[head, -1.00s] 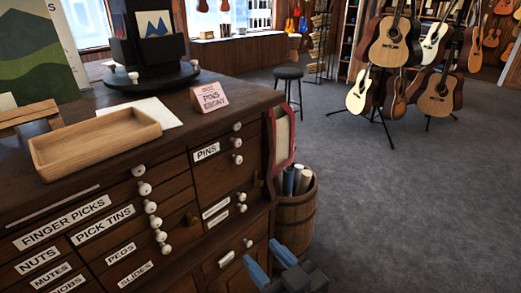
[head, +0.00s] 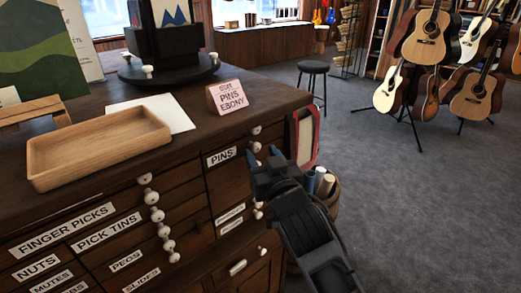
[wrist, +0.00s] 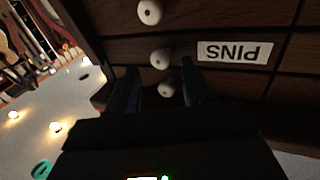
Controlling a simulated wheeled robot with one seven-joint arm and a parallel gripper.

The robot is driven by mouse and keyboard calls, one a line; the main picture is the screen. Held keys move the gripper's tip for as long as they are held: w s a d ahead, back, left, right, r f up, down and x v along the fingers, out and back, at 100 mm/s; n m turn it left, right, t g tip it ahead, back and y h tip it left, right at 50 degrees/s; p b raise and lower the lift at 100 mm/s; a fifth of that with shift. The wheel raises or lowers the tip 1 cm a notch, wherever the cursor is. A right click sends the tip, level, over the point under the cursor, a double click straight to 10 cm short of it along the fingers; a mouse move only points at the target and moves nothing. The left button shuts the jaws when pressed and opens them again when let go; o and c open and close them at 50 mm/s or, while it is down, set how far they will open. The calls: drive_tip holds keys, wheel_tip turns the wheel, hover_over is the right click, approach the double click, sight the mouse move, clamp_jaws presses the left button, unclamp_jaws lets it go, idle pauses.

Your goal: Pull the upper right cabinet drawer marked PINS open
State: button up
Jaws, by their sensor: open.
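The PINS drawer, with its white label (head: 221,157), is in the upper right of the dark wooden cabinet and looks shut. Its label shows upside down in the wrist view (wrist: 235,52). A white knob (wrist: 160,58) stands level with the label, just beyond my fingertips. Another knob (wrist: 167,90) shows in the gap between the fingers, and a third (wrist: 150,12) is at the top of that view. My gripper (head: 265,151) is open at the cabinet front, right of the label, and hides part of the knob column. I cannot tell whether a finger touches a knob.
A wooden tray (head: 60,177) and a pink PINS EBONY sign (head: 230,98) stand on the cabinet top. A barrel with rolls (head: 325,185) is close by the cabinet's right side, partly behind my arm. Guitars on stands (head: 425,75) are farther right.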

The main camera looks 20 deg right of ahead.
drive_tip(key=shift+w+d, duration=0.1)
drive_tip(key=shift+w, duration=1)
clamp_jaws()
